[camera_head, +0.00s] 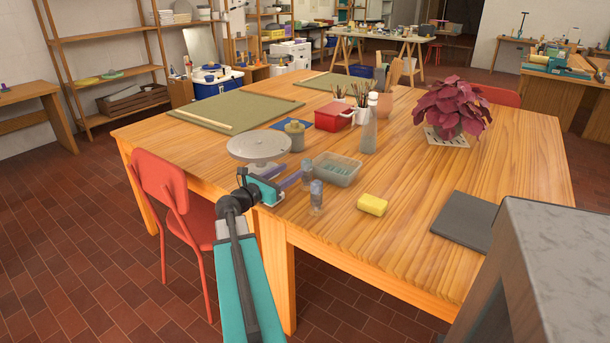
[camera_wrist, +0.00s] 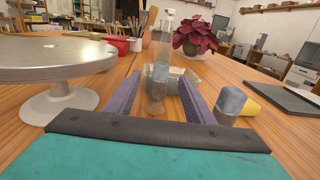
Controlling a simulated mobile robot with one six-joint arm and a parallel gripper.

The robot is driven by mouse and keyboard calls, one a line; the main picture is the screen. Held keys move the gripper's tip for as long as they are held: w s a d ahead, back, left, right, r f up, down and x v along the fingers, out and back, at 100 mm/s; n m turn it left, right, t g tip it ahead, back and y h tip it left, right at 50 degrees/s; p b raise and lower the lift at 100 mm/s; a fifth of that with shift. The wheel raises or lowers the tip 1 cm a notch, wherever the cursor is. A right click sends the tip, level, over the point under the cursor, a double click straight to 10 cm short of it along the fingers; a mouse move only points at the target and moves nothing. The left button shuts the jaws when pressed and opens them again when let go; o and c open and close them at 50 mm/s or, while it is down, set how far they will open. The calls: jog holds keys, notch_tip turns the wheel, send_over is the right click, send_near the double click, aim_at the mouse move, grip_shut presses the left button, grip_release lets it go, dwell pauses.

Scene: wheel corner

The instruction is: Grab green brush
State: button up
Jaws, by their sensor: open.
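I cannot pick out a green brush for certain in either view. Several brushes stand in holders (camera_head: 355,93) behind the red box, too small to tell their colours. My gripper (camera_head: 289,179) is over the near edge of the wooden table, its purple fingers pointing across it. In the wrist view my gripper (camera_wrist: 157,85) is open. A second such jar (camera_wrist: 230,105) stands right of the fingers.
A round grey turntable (camera_head: 259,147) is close left of my gripper. A clear tub (camera_head: 338,169) stands ahead, a yellow sponge (camera_head: 372,204) to the right. A tall bottle (camera_head: 369,130), red box (camera_head: 333,116) and potted plant (camera_head: 450,107) are farther back. The table's right middle is clear.

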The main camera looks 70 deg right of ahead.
aim_at(303, 163)
jog(key=x, duration=0.7)
jog(key=shift+s+d, duration=0.1)
jog(key=shift+d, duration=0.3)
jog(key=shift+s+d, duration=0.2)
jog(key=shift+d, duration=0.15)
jog(key=x, duration=0.5)
jog(key=shift+s, duration=0.1)
jog(key=c, duration=1.1)
jog(key=shift+r, duration=0.15)
